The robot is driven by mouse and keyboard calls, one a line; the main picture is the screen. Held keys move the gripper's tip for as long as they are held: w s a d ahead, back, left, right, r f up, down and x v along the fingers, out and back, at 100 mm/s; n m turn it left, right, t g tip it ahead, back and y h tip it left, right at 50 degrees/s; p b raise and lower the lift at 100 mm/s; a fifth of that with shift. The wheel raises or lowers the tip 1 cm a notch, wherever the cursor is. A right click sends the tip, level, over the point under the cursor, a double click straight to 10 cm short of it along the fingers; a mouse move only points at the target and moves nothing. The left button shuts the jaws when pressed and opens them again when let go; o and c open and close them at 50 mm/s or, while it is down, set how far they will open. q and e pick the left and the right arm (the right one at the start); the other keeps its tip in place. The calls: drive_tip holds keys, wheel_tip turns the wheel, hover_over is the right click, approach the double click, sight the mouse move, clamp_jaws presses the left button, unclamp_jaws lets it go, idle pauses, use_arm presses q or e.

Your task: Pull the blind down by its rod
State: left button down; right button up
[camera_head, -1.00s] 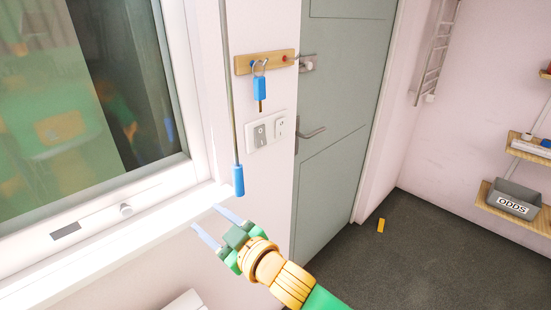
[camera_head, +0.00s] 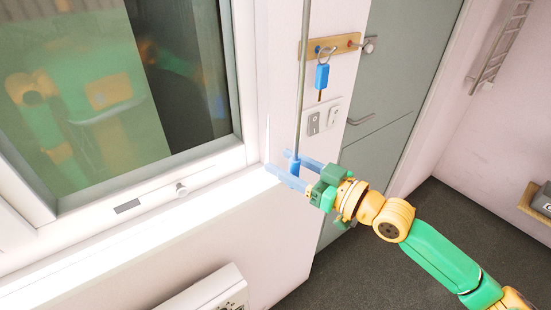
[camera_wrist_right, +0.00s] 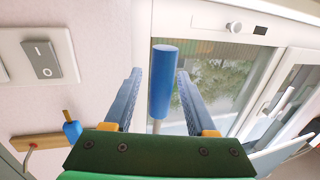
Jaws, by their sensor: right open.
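The blind's rod (camera_head: 303,80) is thin and grey and hangs upright beside the window frame, with a blue handle (camera_head: 294,166) at its lower end. My right gripper (camera_head: 283,161) is open at the handle, its two pale blue fingers on either side of it. In the right wrist view the blue handle (camera_wrist_right: 163,80) stands between the spread fingers, with a visible gap to each. The blind's fabric is not clearly visible. My left gripper is out of view.
The window sill (camera_head: 150,220) runs close by on the left. A wooden key rack (camera_head: 345,46) with a blue-tagged key (camera_head: 322,76) and a switch plate (camera_head: 322,117) are on the wall just right of the rod. A door (camera_head: 400,90) stands beyond. A white heater (camera_head: 215,290) is below.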

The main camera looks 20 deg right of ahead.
drive_tip(key=shift+s+d, duration=0.1)
drive_tip(key=shift+s, duration=0.05)
drive_tip(key=shift+s+d+r, duration=0.35)
drive_tip(key=shift+s+d, duration=0.25)
drive_tip(key=shift+s, duration=0.25)
drive_tip(key=c, duration=0.6)
clamp_jaws()
